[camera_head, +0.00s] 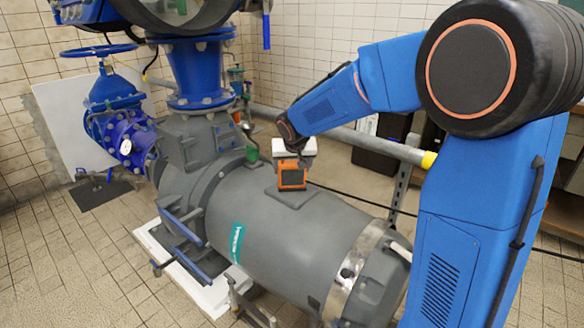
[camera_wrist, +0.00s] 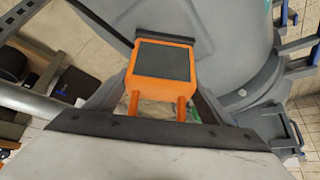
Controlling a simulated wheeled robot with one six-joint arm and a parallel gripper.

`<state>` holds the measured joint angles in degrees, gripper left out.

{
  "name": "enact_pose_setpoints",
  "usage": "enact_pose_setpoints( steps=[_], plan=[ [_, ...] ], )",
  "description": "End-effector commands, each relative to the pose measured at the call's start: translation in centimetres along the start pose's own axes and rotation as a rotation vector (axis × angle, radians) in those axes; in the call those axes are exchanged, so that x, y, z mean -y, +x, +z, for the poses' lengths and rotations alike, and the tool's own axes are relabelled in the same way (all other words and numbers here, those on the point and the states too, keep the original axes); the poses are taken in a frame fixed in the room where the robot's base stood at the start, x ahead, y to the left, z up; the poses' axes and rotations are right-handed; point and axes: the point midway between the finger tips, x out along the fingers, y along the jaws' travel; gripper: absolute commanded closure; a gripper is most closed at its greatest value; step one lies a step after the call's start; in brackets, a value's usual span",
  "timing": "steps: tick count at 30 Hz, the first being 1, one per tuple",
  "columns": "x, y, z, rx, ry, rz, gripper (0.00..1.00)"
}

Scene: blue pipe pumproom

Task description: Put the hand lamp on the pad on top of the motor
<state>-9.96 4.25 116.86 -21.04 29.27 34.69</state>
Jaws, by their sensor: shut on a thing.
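The hand lamp (camera_head: 291,177) is a small orange box with a dark square face. In the wrist view the lamp (camera_wrist: 163,62) shows its dark face and two orange handle bars running toward my gripper. The pad (camera_head: 293,197) is a flat grey plate on top of the large grey motor (camera_head: 290,230). The lamp is over or at the pad's rear part. I cannot tell whether it touches the pad. The motor (camera_wrist: 235,40) also fills the upper right of the wrist view.
A grey rail with a yellow end (camera_head: 428,160) runs behind the motor. Blue valves and pipes (camera_head: 195,70) stand at the left. A green fitting (camera_head: 251,150) rises close left of the lamp. Tiled floor is free in front left.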

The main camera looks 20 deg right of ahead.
Motion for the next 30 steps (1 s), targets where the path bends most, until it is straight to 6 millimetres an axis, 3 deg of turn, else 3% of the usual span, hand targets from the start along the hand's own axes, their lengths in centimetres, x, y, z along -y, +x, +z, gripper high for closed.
enact_pose_setpoints(
  steps=[7, 8, 9, 10, 22, 30],
  plan=[
    [0.0, 0.2, 0.1, -0.001, 0.000, 0.000, 0.61],
    [0.0, 0.2, 0.1, 0.000, 0.000, 0.000, 0.18],
    [0.0, 0.2, 0.1, 0.000, 0.000, 0.000, 0.08],
    [0.0, 0.2, 0.1, 0.000, 0.000, 0.000, 0.06],
    [0.0, -0.5, -0.1, -0.001, 0.000, 0.000, 0.06],
    [0.0, -5.0, -0.1, -0.004, 0.000, -0.001, 0.06]
  ],
)
